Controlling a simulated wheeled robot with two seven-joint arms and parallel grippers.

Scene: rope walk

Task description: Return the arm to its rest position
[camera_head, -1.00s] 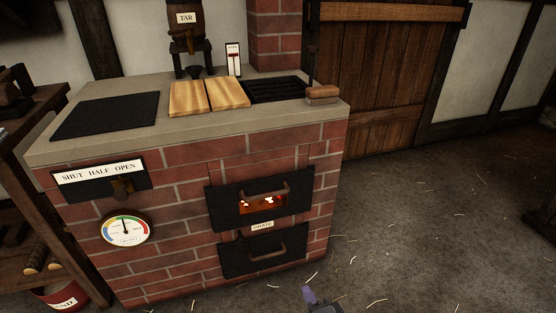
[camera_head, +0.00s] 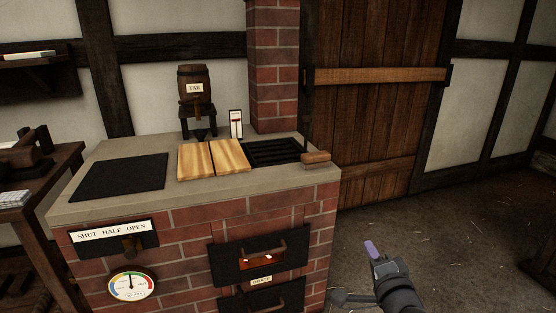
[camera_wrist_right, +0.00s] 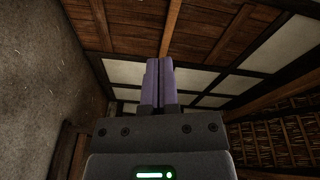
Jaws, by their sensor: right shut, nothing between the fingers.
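My right gripper (camera_head: 371,250) is in the lower right of the head view, over the dark floor and to the right of the brick stove (camera_head: 190,218). Its purple fingers point up and stand apart from everything. In the right wrist view the two purple fingers (camera_wrist_right: 159,82) lie side by side, shut, with nothing between them. My left gripper is in neither view.
On the stove top are a black plate (camera_head: 122,177), wooden boards (camera_head: 214,158), a grate (camera_head: 272,152) and a wood-handled lever (camera_head: 316,157). A tar barrel (camera_head: 195,85) stands behind. A wooden door (camera_head: 375,120) is at the back. The floor (camera_head: 450,240) at right is clear.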

